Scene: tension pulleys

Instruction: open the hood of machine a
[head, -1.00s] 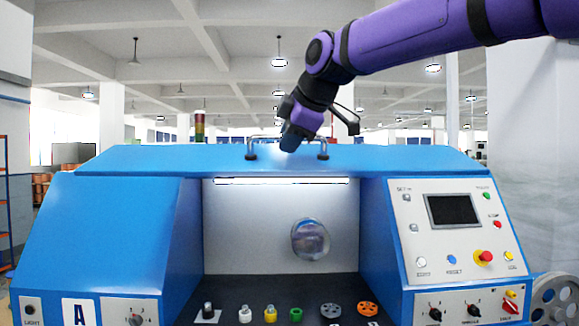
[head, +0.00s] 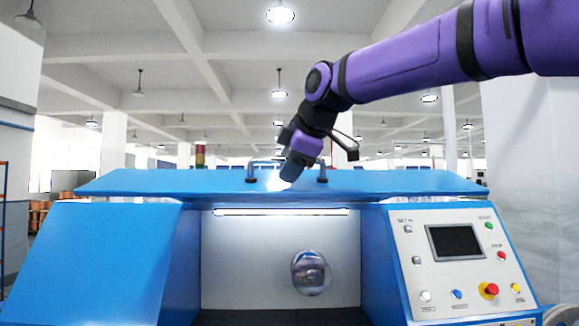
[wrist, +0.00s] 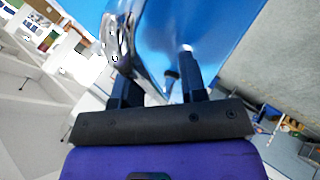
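Machine A's blue hood (head: 400,183) is the wide top panel in the head view. It is slightly raised, with bright gaps under its left and right ends. Its chrome handle (head: 265,162) stands on the hood between two dark feet. My gripper (head: 290,174) points down at the handle, overlapping its middle. In the wrist view, the handle (wrist: 120,40) curves close by the left finger of my gripper (wrist: 160,88). The two fingers stand apart, and whether both touch the handle is unclear.
Below the hood are a lit recess with a round metal part (head: 311,272) and a control panel (head: 455,255) with a screen and several buttons. A signal light (head: 200,156) stands behind the hood. The space above the hood is open, apart from my arm.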

